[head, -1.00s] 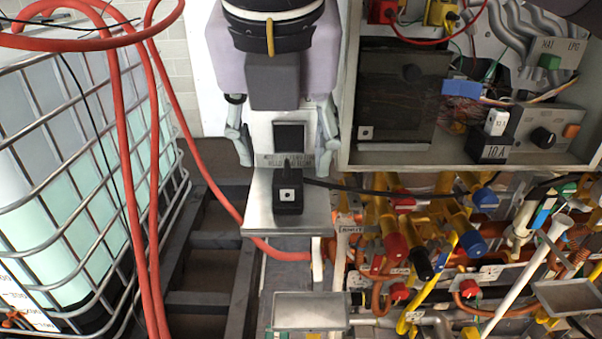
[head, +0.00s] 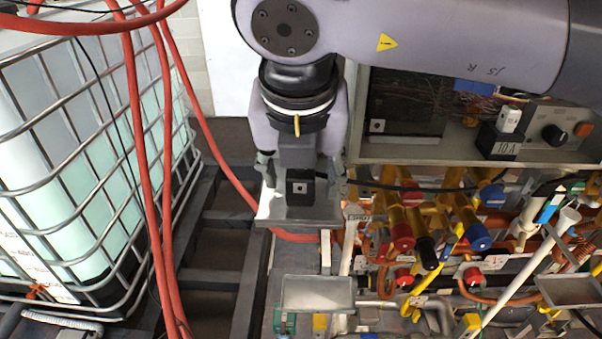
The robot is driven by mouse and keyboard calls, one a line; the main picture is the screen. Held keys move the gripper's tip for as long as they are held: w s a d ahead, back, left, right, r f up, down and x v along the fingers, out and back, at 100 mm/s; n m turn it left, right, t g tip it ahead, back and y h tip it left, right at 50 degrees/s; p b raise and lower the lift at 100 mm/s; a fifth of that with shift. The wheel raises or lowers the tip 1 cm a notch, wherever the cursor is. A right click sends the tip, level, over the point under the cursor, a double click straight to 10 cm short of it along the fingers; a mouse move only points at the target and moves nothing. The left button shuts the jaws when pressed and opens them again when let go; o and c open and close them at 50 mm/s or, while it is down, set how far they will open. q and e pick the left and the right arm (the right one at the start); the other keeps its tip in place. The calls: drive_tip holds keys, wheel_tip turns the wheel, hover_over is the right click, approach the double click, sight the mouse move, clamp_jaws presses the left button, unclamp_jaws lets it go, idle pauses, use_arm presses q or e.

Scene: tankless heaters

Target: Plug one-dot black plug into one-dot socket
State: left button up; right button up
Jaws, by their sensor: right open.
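The black plug (head: 300,188), with a white one-dot mark on top, sits on a small metal shelf (head: 272,208). My right gripper (head: 301,180) comes down from above, open, with one finger on each side of the plug. I cannot tell whether the fingers touch it. A black cable runs right from near the plug. A white one-dot mark (head: 377,126) shows at the lower left of a dark panel in the open control box; I cannot tell whether a socket is there. My left gripper is not in view.
The control box (head: 440,152) stands close to the right of my right gripper. Coloured valves and pipes (head: 425,250) crowd below it. A caged tank (head: 70,180) and red hoses (head: 150,200) are at left. An empty metal tray (head: 318,293) lies in front.

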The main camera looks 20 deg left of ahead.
drive_tip(key=shift+c, duration=0.4)
drive_tip(key=c, duration=1.1)
